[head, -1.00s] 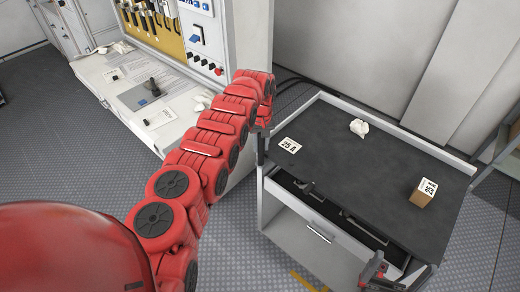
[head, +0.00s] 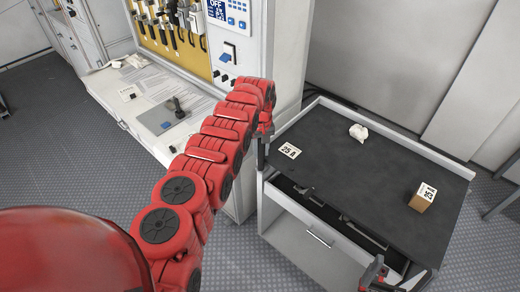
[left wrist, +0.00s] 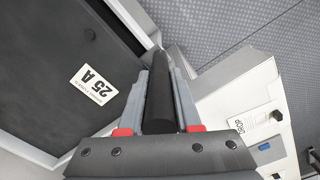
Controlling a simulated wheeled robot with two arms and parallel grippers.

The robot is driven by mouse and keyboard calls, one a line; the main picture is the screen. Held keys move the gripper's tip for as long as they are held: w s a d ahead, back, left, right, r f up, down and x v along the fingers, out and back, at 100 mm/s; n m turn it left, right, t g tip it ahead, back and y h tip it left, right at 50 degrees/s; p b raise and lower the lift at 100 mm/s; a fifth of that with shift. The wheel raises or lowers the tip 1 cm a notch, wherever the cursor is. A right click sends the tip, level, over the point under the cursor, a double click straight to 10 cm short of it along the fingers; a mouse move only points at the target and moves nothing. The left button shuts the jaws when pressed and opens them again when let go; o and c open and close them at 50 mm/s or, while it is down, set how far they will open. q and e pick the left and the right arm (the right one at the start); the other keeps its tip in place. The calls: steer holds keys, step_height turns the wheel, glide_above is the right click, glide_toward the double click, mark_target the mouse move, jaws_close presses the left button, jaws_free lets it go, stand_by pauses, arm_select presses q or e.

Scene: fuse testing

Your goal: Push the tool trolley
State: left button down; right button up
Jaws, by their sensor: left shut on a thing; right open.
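The tool trolley (head: 350,185) has a dark top, a pale rim and a partly open drawer (head: 320,238) in front. My left gripper (head: 262,150) is at its left front corner. In the left wrist view, my left gripper (left wrist: 160,95) is shut on the trolley's black handle bar (left wrist: 161,108). My right gripper (head: 374,272) is open at the trolley's right front corner, at the lower edge of the head view. I cannot tell whether a handle lies between its fingers.
On the trolley top are a 25 A card (head: 290,150), a small box (head: 422,198) and a crumpled white thing (head: 358,132). A workbench (head: 140,95) with a tool panel (head: 170,30) stands close at the left. A grey wall (head: 390,60) is behind; floor shows at right.

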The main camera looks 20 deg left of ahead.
arm_select(q)
steer(key=shift+a, duration=0.1)
stand_by(0.3)
steer(key=c, duration=0.6)
jaws_free()
steer(key=shift+w+r, duration=0.1)
steer(key=shift+r, duration=0.4)
step_height(320, 180, up, 13)
steer(key=b, duration=0.3)
steer(key=shift+f+b, duration=0.1)
steer(key=shift+b, duration=0.25)
step_height(320, 180, up, 3)
steer(key=shift+f+p, duration=0.2)
steer(key=shift+p, duration=0.5)
steer(key=shift+r, duration=0.55)
